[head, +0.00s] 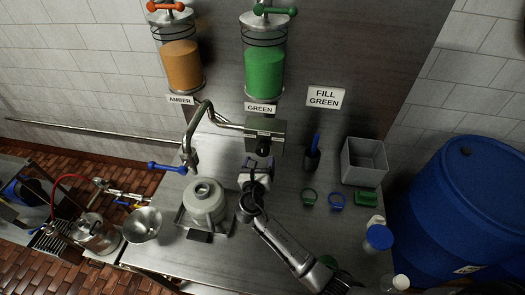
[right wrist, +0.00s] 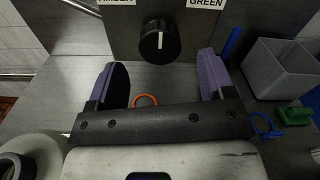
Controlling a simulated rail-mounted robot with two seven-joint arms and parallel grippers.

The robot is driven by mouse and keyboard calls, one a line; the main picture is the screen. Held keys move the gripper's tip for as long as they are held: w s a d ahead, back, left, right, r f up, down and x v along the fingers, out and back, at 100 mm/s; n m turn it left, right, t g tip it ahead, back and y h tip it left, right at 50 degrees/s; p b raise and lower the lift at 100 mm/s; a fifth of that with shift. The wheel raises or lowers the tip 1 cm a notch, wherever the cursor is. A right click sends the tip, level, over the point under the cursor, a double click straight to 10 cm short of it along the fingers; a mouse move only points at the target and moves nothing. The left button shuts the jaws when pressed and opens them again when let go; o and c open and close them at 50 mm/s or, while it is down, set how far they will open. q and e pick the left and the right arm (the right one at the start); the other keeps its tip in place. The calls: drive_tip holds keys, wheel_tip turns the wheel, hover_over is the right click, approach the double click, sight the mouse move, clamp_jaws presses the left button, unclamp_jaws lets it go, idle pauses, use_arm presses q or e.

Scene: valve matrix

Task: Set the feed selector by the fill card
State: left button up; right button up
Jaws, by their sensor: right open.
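The fill card (head: 325,97) on the back wall reads FILL GREEN. The feed selector is a black knob (head: 263,148) on the front of a grey box (head: 268,132). In the right wrist view the knob (right wrist: 159,42) has a white pointer line standing about upright, between the AMBER label (right wrist: 116,2) on the left and the GREEN label (right wrist: 205,3) on the right. My right gripper (head: 256,168) is just in front of the knob. Its purple-padded fingers (right wrist: 161,74) are spread wide and empty, with the knob beyond them. My left gripper is not in view.
Amber (head: 181,66) and green (head: 264,72) hoppers hang above. A curved spout (head: 190,135) with a blue lever (head: 167,167) stands over a lidded pot (head: 204,203) left of my gripper.

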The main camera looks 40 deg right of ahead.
sight(262, 153)
drive_tip(key=shift+x, duration=2.65)
drive_tip(key=shift+s, duration=0.1)
drive_tip(key=c, duration=0.9)
